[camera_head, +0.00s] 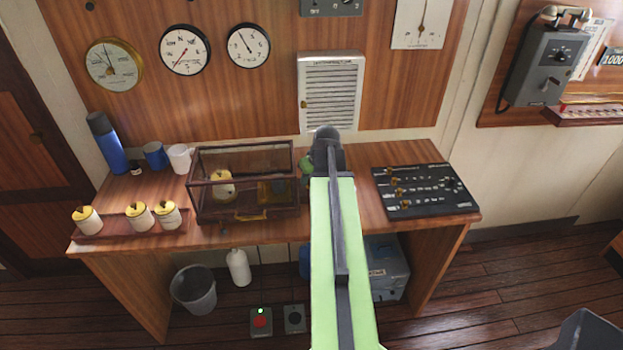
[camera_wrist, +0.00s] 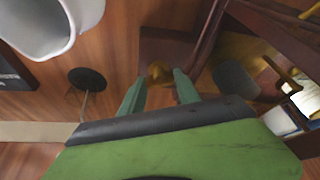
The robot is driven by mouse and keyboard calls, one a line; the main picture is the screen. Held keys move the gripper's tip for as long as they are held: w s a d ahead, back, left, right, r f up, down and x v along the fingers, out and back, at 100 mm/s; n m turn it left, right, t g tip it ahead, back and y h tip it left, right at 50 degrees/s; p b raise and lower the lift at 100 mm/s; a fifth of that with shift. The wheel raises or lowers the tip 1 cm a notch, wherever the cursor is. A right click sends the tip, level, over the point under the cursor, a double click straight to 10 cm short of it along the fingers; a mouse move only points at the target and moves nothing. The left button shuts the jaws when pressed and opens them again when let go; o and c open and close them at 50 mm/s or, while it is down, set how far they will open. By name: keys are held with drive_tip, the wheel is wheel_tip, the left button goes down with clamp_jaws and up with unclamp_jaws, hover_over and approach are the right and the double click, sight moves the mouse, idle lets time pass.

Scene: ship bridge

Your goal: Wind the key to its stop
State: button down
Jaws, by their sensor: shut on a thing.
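A dark-framed glass case (camera_head: 242,213) stands on the desk in the head view, with yellow parts inside. My gripper (camera_head: 306,170) is at the right side of this case there, mostly hidden by my dark wrist, and the key is hidden. The case's dark frame (camera_wrist: 207,35) is close to the right finger in the wrist view.
A black panel (camera_head: 425,190) lies right of my arm on the desk (camera_head: 350,233). Yellow-topped jars on a tray (camera_head: 105,222), mugs and a blue flask (camera_head: 107,145) stand left of the case. A white rounded container (camera_wrist: 50,30) shows in the wrist view.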

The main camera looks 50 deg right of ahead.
idle(0.3)
drive_tip(key=c, duration=0.9)
unclamp_jaws()
drive_tip(key=p+v, duration=1.6)
drive_tip(key=v, duration=0.1)
drive_tip(key=shift+r, duration=0.3)
drive_tip(key=shift+f, duration=0.1)
drive_tip(key=shift+c, duration=0.3)
